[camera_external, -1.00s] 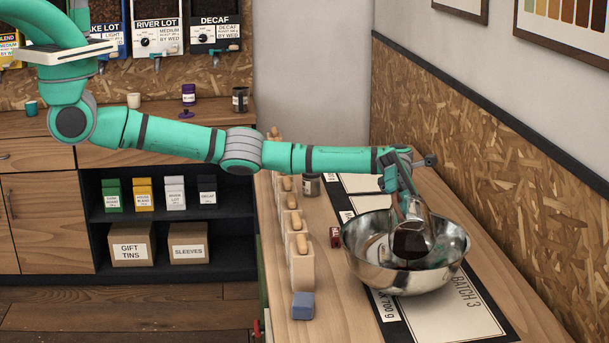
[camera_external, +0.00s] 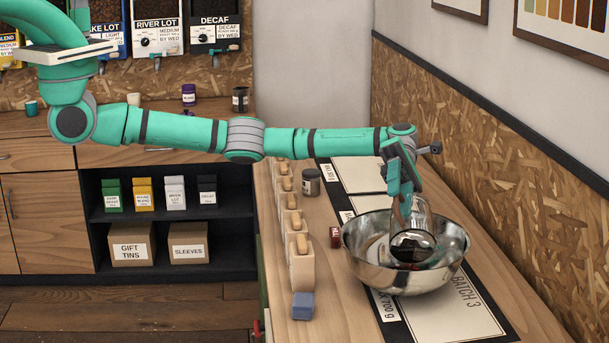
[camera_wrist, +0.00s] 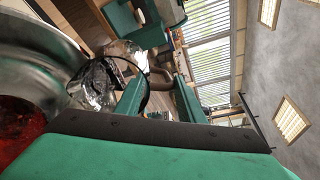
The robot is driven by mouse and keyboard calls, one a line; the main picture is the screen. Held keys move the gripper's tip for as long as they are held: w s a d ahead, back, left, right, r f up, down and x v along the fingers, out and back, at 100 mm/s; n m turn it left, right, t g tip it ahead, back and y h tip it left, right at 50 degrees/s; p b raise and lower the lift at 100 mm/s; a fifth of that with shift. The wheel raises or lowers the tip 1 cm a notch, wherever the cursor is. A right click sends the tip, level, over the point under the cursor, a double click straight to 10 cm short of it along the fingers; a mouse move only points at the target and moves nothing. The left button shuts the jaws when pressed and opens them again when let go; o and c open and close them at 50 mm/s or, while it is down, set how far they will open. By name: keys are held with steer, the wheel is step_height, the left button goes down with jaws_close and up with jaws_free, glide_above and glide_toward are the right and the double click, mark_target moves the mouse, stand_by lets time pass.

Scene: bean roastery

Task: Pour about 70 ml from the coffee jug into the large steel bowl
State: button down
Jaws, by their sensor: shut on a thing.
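The coffee jug (camera_external: 421,228) is clear glass with dark coffee low in it. It is steeply tilted over the large steel bowl (camera_external: 375,268), its lower end inside the rim in this view. My gripper (camera_external: 402,205) is shut on the jug from above and behind. In the wrist view, the jug (camera_wrist: 92,82) shows as clear glass with a dark handle by my gripper (camera_wrist: 155,95). The bowl (camera_wrist: 45,45) fills the left edge there, with dark reddish liquid (camera_wrist: 18,122) low in it. I cannot make out a falling stream.
Several pale blocks with wooden tops (camera_external: 300,262) stand left of the bowl, with a blue block (camera_external: 302,305) in front. A chipboard wall (camera_external: 500,170) runs along the right.

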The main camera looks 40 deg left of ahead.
mark_target(399, 234)
steer(key=shift+s+d+r+t, duration=0.35)
steer(key=shift+s+r, duration=0.25)
steer(key=shift+r, duration=0.25)
steer(key=shift+s+d+r+t+y+b, duration=0.35)
steer(key=shift+s+r+t+y+b, duration=0.1)
steer(key=shift+t+y, duration=0.3)
steer(key=shift+s+d+f+t+y, duration=0.3)
steer(key=shift+s+f+t, duration=0.25)
steer(key=shift+t, duration=0.25)
steer(key=shift+s+d+r+t+y+b, duration=0.15)
steer(key=shift+s+r+t+y+b, duration=0.15)
steer(key=shift+t, duration=0.4)
steer(key=s+t, duration=0.1)
steer(key=s+d+t+y+b, duration=0.1)
steer(key=s+d+f+t+y, duration=0.1)
steer(key=shift+s+f+t, duration=0.1)
steer(key=shift+s+t, duration=0.1)
steer(key=shift+t, duration=0.2)
steer(key=shift+s+d+f+n+t+y+b, duration=0.15)
steer(key=shift+s+d+f+t+y+b, duration=0.3)
steer(key=shift+t, duration=0.4)
steer(key=shift+s+d+f+n+t+y+b, duration=0.1)
steer(key=shift+s+d+f+t+y+b, duration=0.2)
steer(key=shift+s+f+t+y+b, duration=0.4)
steer(key=shift+s+d+f+n+t+y+b, duration=0.2)
steer(key=shift+s+d+t+y, duration=0.2)
steer(key=shift+t, duration=0.55)
